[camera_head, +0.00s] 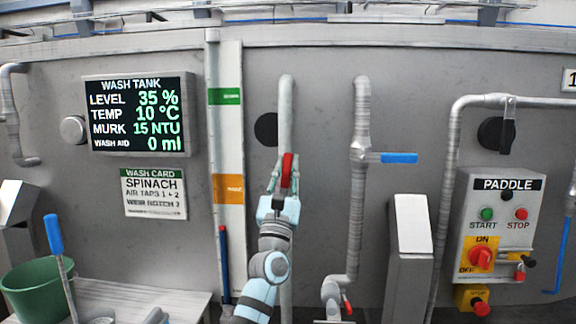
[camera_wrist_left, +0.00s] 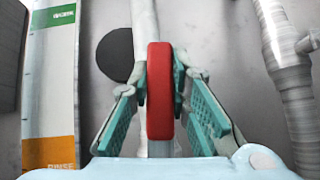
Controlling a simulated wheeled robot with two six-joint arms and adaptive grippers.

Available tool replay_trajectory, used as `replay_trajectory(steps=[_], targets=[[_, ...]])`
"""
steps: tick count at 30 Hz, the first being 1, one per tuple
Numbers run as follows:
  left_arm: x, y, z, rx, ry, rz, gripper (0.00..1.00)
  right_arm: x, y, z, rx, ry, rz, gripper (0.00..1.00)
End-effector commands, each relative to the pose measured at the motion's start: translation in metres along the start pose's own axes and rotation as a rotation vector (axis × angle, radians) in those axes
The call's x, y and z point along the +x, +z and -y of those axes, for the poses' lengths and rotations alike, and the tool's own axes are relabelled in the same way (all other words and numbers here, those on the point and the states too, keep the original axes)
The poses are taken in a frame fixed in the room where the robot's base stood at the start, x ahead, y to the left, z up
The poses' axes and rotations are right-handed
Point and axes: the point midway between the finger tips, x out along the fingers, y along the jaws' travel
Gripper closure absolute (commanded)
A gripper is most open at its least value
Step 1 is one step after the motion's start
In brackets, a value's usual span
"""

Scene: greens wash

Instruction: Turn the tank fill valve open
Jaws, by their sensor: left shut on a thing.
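The valve's red lever handle (camera_head: 287,168) stands roughly upright in front of a vertical grey pipe (camera_head: 286,110) on the tank wall. My left gripper (camera_head: 286,178) is at the handle, with a finger on either side. In the left wrist view the red handle (camera_wrist_left: 160,92) fills the gap between the teal-padded fingers (camera_wrist_left: 160,100), and the gripper is shut on it. The valve body behind the handle is hidden. My right gripper is not in view.
A display (camera_head: 138,114) reads level 35 %. A second pipe (camera_head: 361,120) with a blue lever (camera_head: 399,158) stands right of my gripper. The paddle control box (camera_head: 500,225) is farther right. A green bucket (camera_head: 38,290) stands at lower left.

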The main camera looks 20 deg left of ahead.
Motion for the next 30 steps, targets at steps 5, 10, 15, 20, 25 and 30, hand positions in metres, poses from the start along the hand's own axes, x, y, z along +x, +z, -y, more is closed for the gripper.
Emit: replay_trajectory(steps=[5, 10, 15, 20, 25, 30], targets=[[0.0, 0.001, 0.0, -0.001, 0.001, 0.002, 1.0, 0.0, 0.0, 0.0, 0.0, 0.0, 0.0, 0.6], [0.0, 0.001, 0.0, -0.001, 0.0, 0.002, 0.75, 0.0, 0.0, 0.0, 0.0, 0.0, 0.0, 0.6], [0.0, 0.0, 0.0, 0.0, 0.0, 0.001, 0.62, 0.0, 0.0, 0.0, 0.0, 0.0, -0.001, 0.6], [0.0, 0.0, 0.0, 0.0, -0.001, 0.001, 0.62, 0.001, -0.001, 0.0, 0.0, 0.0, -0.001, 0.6], [-0.013, -0.001, 0.001, 0.001, -0.001, -0.001, 0.62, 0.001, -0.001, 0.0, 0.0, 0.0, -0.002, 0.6], [-0.058, -0.001, 0.001, -0.001, -0.003, -0.001, 0.62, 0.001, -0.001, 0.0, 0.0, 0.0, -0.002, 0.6]])
